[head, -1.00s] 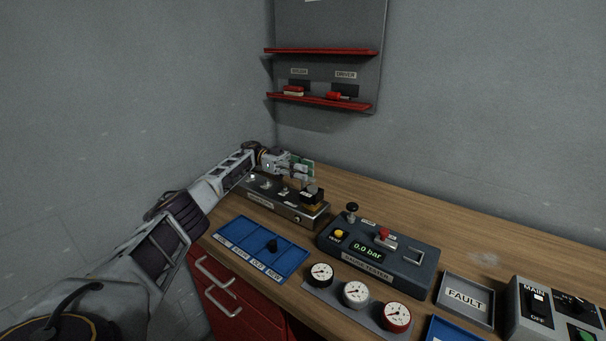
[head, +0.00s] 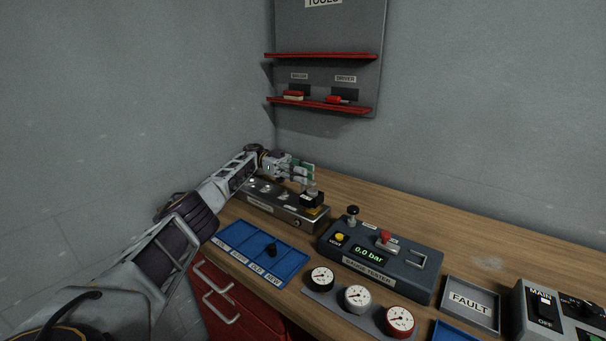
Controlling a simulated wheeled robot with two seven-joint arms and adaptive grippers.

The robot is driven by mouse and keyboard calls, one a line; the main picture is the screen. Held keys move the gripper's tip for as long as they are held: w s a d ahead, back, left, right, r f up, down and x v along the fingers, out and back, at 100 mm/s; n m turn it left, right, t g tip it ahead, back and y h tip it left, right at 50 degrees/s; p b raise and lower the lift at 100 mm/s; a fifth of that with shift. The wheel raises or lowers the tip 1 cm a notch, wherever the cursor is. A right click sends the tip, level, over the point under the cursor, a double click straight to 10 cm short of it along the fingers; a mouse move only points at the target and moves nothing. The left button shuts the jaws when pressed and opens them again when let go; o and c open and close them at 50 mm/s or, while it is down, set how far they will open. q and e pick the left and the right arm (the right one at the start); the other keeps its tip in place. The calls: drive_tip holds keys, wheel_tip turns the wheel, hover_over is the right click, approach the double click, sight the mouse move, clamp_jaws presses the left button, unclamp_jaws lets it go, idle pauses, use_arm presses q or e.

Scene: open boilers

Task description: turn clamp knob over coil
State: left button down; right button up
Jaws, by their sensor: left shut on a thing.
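A metal test fixture (head: 275,212) stands at the back left of the bench. A dark coil (head: 313,201) with a copper-coloured lower part sits at its right end. The clamp knob (head: 312,190) is small and grey, directly above the coil. My left gripper (head: 309,182) reaches in from the left and is shut on the clamp knob; its fingers hide part of the knob. The exact finger contact is too small to see. My right gripper is not in view.
A blue compartment tray (head: 240,238) holding a black knob-like part lies in front. The gauge tester (head: 395,262) stands to the right, with gauges (head: 357,299) before it. A FAULT tray (head: 485,284) lies farther right. Red shelves (head: 320,53) hang above.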

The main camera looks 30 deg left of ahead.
use_arm(q)
drive_tip(key=c, duration=1.3)
unclamp_jaws()
drive_tip(key=shift+o, duration=0.2)
drive_tip(key=shift+r, duration=5)
drive_tip(key=shift+f, duration=0.1)
